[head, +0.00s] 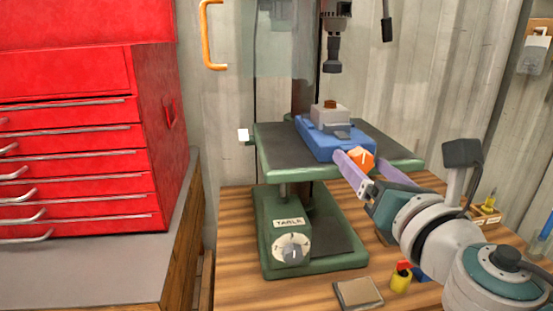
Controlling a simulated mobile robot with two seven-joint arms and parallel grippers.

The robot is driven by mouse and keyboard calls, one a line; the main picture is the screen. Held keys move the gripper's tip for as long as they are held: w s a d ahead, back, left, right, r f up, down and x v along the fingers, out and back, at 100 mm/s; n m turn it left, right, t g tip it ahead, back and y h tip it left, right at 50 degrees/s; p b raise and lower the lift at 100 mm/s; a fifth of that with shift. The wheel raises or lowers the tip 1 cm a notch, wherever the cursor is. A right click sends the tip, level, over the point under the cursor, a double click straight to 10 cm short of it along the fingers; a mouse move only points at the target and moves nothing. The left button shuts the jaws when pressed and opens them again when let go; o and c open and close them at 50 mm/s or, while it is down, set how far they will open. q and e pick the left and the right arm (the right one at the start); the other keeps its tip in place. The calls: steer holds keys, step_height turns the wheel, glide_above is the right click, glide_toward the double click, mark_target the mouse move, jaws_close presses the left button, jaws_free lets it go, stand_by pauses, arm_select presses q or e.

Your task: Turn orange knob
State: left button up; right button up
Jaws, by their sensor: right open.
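The orange knob (361,159) is on the near side of a blue vise (326,140) on the green machine's table. A white line marks its face. My right gripper (367,160) comes from the right with its purple fingers spread. The knob lies between or just beyond the fingertips in this view; I cannot tell if they touch it. My left gripper is not in view.
The green drill press (268,150) stands on a wooden bench, with a white dial (291,248) on its base. A red tool chest (85,130) is on the left. A yellow-red object (401,279) and a small flat block (358,292) lie at the bench front.

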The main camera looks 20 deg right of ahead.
jaws_close()
stand_by(0.5)
